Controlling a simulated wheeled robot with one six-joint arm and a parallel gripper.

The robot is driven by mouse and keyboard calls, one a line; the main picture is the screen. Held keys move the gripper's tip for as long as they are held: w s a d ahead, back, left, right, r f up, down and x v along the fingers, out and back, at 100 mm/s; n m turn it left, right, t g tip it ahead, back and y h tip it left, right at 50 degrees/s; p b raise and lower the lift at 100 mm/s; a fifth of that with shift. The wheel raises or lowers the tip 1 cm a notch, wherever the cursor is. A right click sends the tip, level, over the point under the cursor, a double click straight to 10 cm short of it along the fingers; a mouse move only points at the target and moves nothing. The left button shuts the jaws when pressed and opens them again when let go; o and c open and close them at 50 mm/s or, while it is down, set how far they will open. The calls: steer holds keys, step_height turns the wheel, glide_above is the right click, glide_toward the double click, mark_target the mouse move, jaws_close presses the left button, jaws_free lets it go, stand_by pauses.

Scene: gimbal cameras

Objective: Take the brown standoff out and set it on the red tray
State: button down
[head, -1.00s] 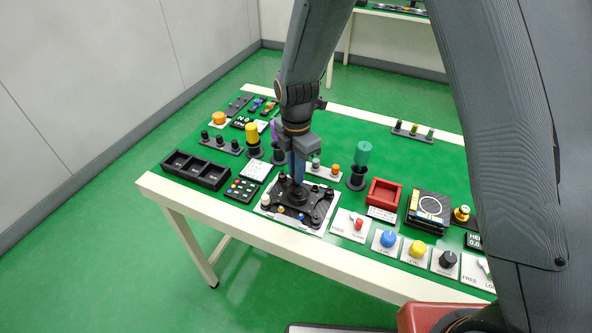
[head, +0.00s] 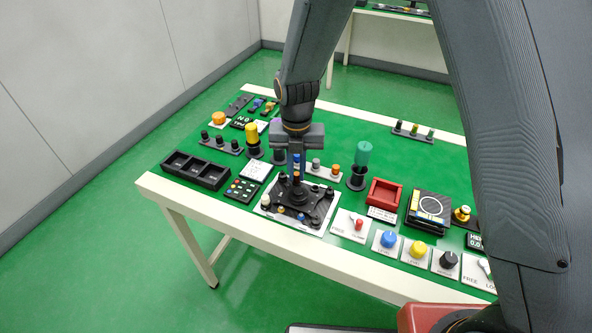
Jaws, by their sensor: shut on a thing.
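My gripper (head: 297,168) is shut and points down above the black fixture plate (head: 318,213). A small brown piece, which looks like the brown standoff (head: 297,178), shows at its fingertips; the fingers hide most of it. I cannot tell whether its lower end is clear of the plate. Several black posts and small coloured pieces stand on the plate. The red tray (head: 383,194) is a shallow square box to the right of the plate, and it looks empty.
A teal cylinder on a black stand (head: 361,160) rises between the plate and the tray, further back. A lever panel (head: 350,224) lies in front of it. A yellow cylinder (head: 252,132) and a black three-bin box (head: 196,169) are to the left. The back middle of the table is clear.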

mark_target(297, 174)
steer(key=c, duration=1.7)
jaws_free()
steer(key=shift+r, duration=0.2)
step_height(297, 174, up, 8)
steer(key=shift+f+b, duration=0.25)
steer(key=shift+b, duration=0.6)
